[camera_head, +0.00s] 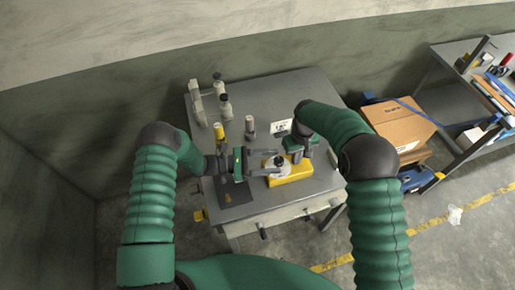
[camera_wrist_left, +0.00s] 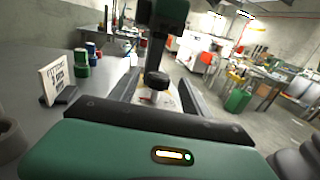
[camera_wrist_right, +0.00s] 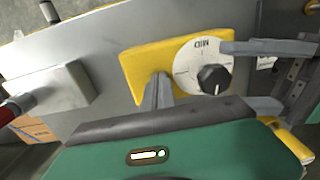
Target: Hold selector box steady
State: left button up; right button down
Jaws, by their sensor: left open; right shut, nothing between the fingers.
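The selector box is a yellow box (camera_head: 296,174) on the grey table, with a white dial marked "MID" (camera_wrist_right: 190,62) and a black knob (camera_wrist_right: 212,79). My left gripper (camera_head: 276,162) is open at the dial, with one finger on each side of the knob. In the left wrist view the knob (camera_wrist_left: 157,80) shows between its fingers. My right gripper (camera_wrist_right: 157,88) is shut and empty, its fingertips over the yellow box (camera_wrist_right: 138,55) beside the dial. I cannot tell whether they touch it. In the head view the right gripper (camera_head: 297,156) is partly hidden by its arm.
A small white sign (camera_head: 281,127) stands behind the box. Several bottles and posts stand on the table's back left. A dark mat (camera_head: 235,202) lies at the front left. A cardboard box (camera_head: 397,122) and a shelf stand to the right.

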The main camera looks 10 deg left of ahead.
pick_arm(q)
jog(key=v, duration=0.4)
jog(key=shift+a, duration=0.2)
notch_tip(320, 180, up, 8)
jog(key=shift+a, duration=0.2)
jog(key=shift+s, duration=0.1)
